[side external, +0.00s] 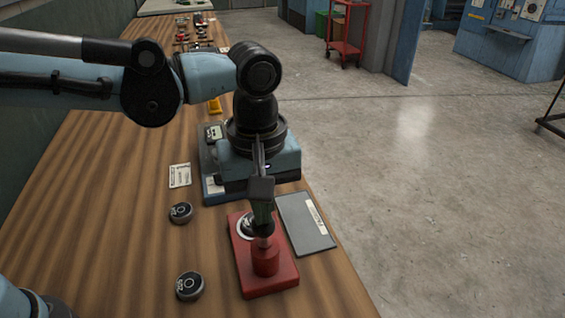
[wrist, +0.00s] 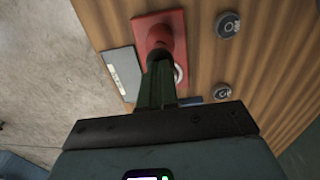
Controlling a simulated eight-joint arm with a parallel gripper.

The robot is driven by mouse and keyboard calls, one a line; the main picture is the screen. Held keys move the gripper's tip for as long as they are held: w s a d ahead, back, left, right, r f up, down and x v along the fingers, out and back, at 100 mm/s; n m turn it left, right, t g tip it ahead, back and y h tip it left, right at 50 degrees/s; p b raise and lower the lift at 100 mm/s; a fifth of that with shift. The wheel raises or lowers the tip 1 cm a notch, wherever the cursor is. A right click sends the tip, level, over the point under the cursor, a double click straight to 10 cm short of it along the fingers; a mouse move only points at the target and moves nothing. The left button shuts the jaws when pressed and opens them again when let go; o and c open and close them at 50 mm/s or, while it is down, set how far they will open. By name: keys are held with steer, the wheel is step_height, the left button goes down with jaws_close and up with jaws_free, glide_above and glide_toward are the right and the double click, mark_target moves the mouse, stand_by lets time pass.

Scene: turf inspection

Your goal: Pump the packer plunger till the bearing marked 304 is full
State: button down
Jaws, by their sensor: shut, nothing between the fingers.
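The red packer (side external: 247,278) lies near the table's front, with its red plunger (side external: 265,262) upright on it. A pale ring (side external: 244,224), perhaps a bearing's edge, shows on the packer beside my fingers, which partly hide it. My gripper (side external: 262,226) points down, shut and empty, its tips at the plunger's dark top; I cannot tell if they touch. In the wrist view the fingers (wrist: 158,72) overlap the plunger (wrist: 160,38). Two round dark bearings, one nearer (side external: 190,286) and one farther (side external: 181,212), lie left of the packer; their marks are not clearly readable.
A grey labelled tray (side external: 318,240) lies right of the packer. A blue tray (side external: 210,188) lies behind, partly under my wrist, with a dark item (side external: 214,133) on it. A white card (side external: 180,175) lies to its left. The table's left side is clear.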

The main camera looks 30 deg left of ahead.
stand_by(0.3)
steer(key=shift+f, duration=1.15)
step_height(320, 180, up, 14)
steer(key=shift+r, duration=0.15)
stand_by(0.9)
step_height(320, 180, up, 2)
stand_by(0.4)
